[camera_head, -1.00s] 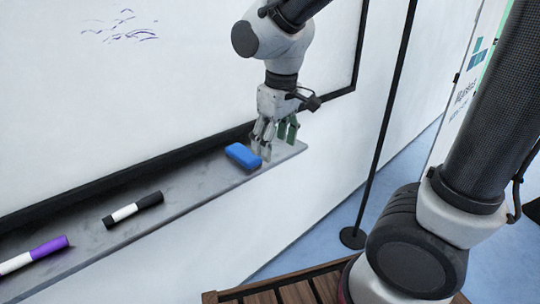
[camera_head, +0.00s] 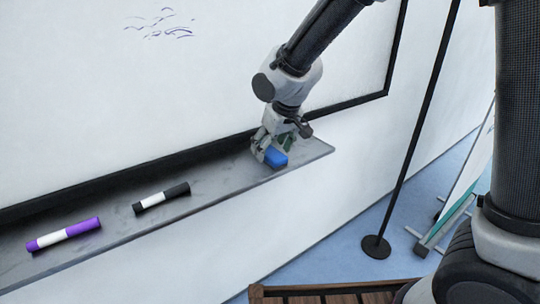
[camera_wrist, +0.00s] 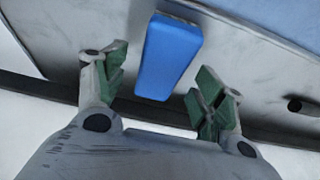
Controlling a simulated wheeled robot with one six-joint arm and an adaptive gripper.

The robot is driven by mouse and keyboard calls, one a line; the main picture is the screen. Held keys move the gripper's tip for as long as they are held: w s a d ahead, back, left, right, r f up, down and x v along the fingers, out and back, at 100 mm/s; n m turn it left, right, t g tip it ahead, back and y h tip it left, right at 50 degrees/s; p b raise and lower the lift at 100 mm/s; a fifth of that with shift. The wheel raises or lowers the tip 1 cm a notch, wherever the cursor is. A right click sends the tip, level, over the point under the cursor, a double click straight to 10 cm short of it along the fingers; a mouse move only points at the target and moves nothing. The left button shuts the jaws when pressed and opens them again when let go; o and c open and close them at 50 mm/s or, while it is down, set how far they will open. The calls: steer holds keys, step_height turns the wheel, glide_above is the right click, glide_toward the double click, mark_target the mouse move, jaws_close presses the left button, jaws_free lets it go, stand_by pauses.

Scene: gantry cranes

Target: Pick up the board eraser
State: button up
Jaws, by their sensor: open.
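The blue board eraser (camera_head: 277,158) lies on the grey tray under the whiteboard, near the tray's right end. My gripper (camera_head: 270,148) is over it, with its fingers around the eraser in the head view and hiding part of it. In the wrist view the eraser (camera_wrist: 168,57) shows between the two open green-padded fingers (camera_wrist: 160,92), reaching beyond their tips. Gaps show on both sides of it, so the fingers look apart from it.
The grey tray (camera_head: 110,226) also holds a black-and-white marker (camera_head: 161,198) and a purple-and-white marker (camera_head: 64,234) to the left. The whiteboard (camera_head: 150,90) rises behind. A black pole on a round base (camera_head: 376,247) stands at the right.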

steer(key=shift+x, duration=0.75)
steer(key=c, duration=1.2)
